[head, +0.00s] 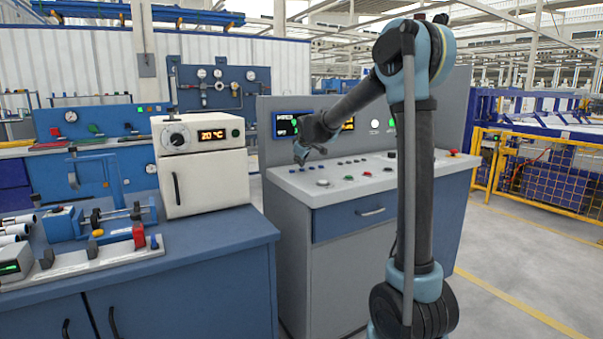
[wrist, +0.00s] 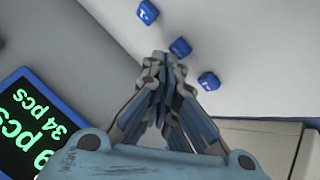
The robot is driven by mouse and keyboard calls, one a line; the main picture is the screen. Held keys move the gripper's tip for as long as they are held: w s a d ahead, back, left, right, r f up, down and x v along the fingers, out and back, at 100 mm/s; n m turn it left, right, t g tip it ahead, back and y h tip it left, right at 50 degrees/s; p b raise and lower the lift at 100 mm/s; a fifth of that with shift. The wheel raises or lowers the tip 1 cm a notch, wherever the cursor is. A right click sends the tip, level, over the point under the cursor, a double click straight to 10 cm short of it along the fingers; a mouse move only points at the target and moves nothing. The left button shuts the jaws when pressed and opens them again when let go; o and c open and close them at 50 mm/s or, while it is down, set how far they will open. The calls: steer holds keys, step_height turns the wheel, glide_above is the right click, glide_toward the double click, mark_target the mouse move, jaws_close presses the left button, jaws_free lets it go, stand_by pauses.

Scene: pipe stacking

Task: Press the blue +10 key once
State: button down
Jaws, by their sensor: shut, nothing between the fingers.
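Several small blue keys sit on the pale top of the control console (head: 345,185). In the wrist view I see three: an upper key (wrist: 147,12), a middle key (wrist: 180,47) and a lower key (wrist: 208,82). Their white marks are too small to read, so I cannot tell which is +10. My gripper (wrist: 160,62) is shut and empty, its fingertips beside the middle key in the picture. In the head view my gripper (head: 300,154) is over the left end of the console top. I cannot tell whether it touches a key.
A screen (wrist: 35,120) with green digits, including "34 pcs", is at the left of the wrist view. More buttons (head: 367,173) lie to the right on the console. A white oven (head: 200,165) stands on the blue bench (head: 200,260) to the left.

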steer(key=shift+r, duration=0.35)
steer(key=shift+r, duration=2.55)
